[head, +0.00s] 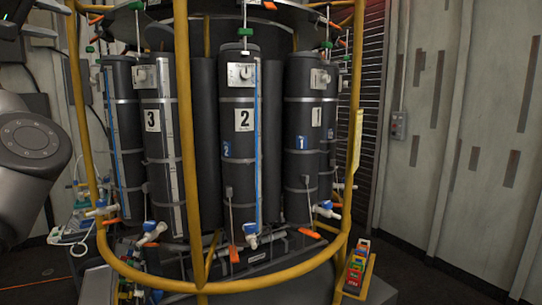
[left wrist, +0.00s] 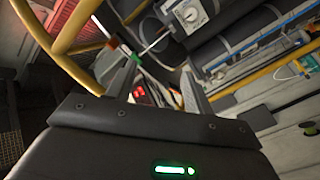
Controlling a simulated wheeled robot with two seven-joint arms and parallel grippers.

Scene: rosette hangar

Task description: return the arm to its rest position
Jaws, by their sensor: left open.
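My left gripper (left wrist: 158,72) is open in the left wrist view. Its two grey fingers stand apart, and I see nothing held between them. Beyond them are a green-tipped valve, a yellow rail (left wrist: 70,28) and a dark cylinder (left wrist: 250,32). In the head view my grey left arm comes in at the left edge, and a dark part with a green spot, likely of the gripper, is cut off at the upper left corner. The fingertips do not show there. My right gripper is in neither view.
The rosette of dark numbered cylinders (head: 243,150) stands in the middle, caged by yellow rails (head: 188,120). Valves with orange and blue handles stick out low. A rack of coloured blocks (head: 356,268) is at the lower right. Floor shows at the right, before the pale wall (head: 440,130).

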